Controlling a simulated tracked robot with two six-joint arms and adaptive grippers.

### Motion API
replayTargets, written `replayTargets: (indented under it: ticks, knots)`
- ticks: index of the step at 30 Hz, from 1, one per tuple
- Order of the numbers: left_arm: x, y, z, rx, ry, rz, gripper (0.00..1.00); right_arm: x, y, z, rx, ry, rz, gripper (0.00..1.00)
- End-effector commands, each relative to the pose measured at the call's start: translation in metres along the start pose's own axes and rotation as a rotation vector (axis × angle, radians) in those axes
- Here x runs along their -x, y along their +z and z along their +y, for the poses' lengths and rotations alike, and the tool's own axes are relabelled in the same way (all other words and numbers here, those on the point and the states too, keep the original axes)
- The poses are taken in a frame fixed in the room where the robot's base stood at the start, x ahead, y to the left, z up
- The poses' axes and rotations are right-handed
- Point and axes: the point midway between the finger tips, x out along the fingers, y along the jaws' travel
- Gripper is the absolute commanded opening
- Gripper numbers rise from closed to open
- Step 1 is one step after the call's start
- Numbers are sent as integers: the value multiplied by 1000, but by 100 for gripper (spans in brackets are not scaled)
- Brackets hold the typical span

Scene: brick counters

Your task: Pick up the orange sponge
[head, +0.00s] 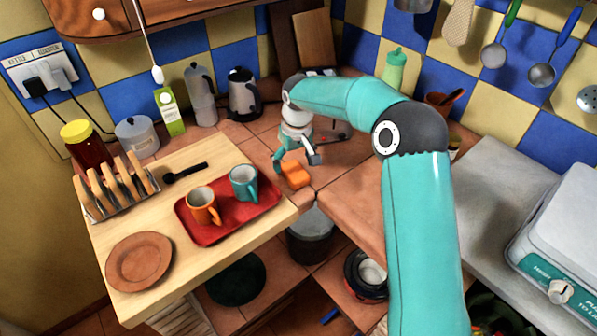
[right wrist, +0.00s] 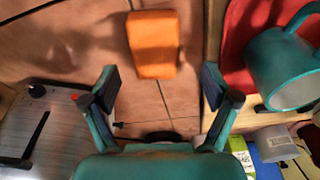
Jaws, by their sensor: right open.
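The orange sponge (head: 295,175) lies on the tiled counter, just right of the red tray, in the head view. In the right wrist view the sponge (right wrist: 153,44) lies on the tiles, beyond the fingertips and roughly midway between them. My right gripper (head: 294,160) is close above and behind the sponge, pointing down, with its fingers apart. In the right wrist view the right gripper (right wrist: 160,85) is open and empty. My left gripper is not in view.
The red tray (head: 205,236) holds an orange mug (head: 202,207) and a teal mug (head: 243,182); the teal mug stands near the sponge. A metal appliance (right wrist: 38,130) is at the other side. A counter corner drops off in front of the sponge.

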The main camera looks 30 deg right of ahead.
Motion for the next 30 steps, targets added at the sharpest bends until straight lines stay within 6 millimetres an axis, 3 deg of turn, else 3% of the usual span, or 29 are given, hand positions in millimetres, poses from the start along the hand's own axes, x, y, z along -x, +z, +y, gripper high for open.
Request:
replayTargets:
  ticks: [12, 30]
  knots:
    - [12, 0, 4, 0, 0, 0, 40, -47, 1, 6, 0, 0, -2, 86]
    - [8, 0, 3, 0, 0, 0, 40, -52, 2, 6, 0, 0, -1, 86]
